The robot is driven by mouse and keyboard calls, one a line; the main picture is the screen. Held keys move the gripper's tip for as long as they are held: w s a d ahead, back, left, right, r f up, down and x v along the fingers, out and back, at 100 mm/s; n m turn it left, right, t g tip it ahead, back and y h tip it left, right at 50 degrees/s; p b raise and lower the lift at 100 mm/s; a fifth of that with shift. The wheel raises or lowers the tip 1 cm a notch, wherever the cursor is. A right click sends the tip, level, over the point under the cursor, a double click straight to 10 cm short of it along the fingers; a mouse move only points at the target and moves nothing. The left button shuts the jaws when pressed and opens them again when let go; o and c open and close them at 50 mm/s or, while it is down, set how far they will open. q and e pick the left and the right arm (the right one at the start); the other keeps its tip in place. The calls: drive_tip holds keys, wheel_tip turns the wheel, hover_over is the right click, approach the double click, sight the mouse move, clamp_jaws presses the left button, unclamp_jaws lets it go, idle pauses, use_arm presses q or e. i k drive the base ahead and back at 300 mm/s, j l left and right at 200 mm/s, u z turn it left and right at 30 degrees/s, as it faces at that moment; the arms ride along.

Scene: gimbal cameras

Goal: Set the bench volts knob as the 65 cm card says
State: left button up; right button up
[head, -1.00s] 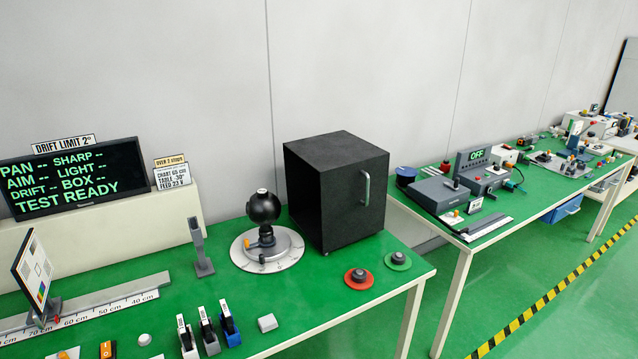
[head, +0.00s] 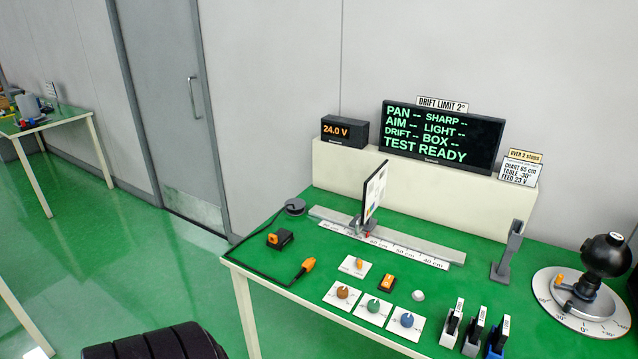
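The card (head: 517,172) on the right end of the cream shelf reads "CHART 65 cm, TABLE -30°, FEED 23 V". A black meter (head: 345,131) on the shelf's left end shows 24.0 V in orange. On the green bench are an orange-yellow knob (head: 358,263) on a white plate, and a row of brown (head: 343,292), green (head: 374,305) and blue (head: 407,320) knobs on white plates. Their labels are too small to read, so I cannot tell which is the volts knob. Neither gripper is in view.
An orange switch (head: 387,282) and a white button (head: 418,295) sit beside the knobs. A chart panel (head: 374,192) stands on the ruler rail behind. A black cable with an orange plug (head: 304,267) lies at the left. Three small levered blocks (head: 472,335) stand right of the knobs.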

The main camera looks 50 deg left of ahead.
sight(342, 291)
drive_tip(key=u, duration=1.5)
